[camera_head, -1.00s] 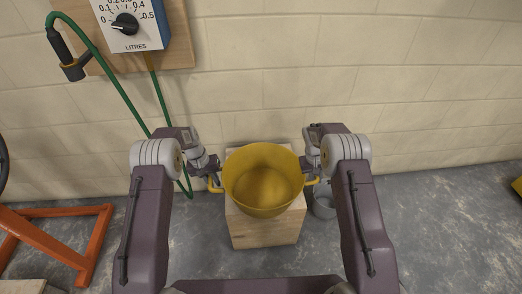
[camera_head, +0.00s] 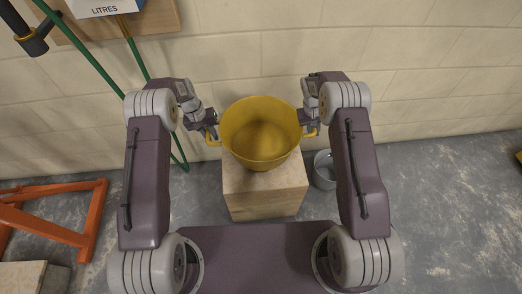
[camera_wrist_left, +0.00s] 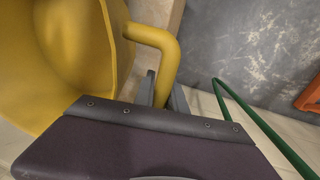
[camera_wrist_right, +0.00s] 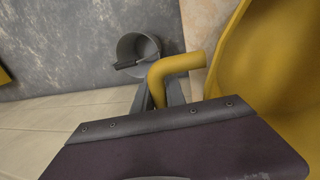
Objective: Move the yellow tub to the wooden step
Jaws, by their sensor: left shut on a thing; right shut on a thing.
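The yellow tub (camera_head: 260,134) is upright between my two grippers, over the wooden step (camera_head: 264,194). I cannot tell whether its base touches the step's top or is a little above it. My left gripper (camera_head: 211,134) is shut on the tub's left handle, which shows in the left wrist view (camera_wrist_left: 160,48). My right gripper (camera_head: 310,130) is shut on the right handle, which shows in the right wrist view (camera_wrist_right: 172,68). The tub looks empty. Its body hides the back of the step's top.
A grey bucket (camera_head: 325,170) stands on the floor just right of the step. A green hose (camera_head: 143,68) hangs on the left in front of the block wall (camera_head: 410,60). An orange frame (camera_head: 50,227) stands at the left.

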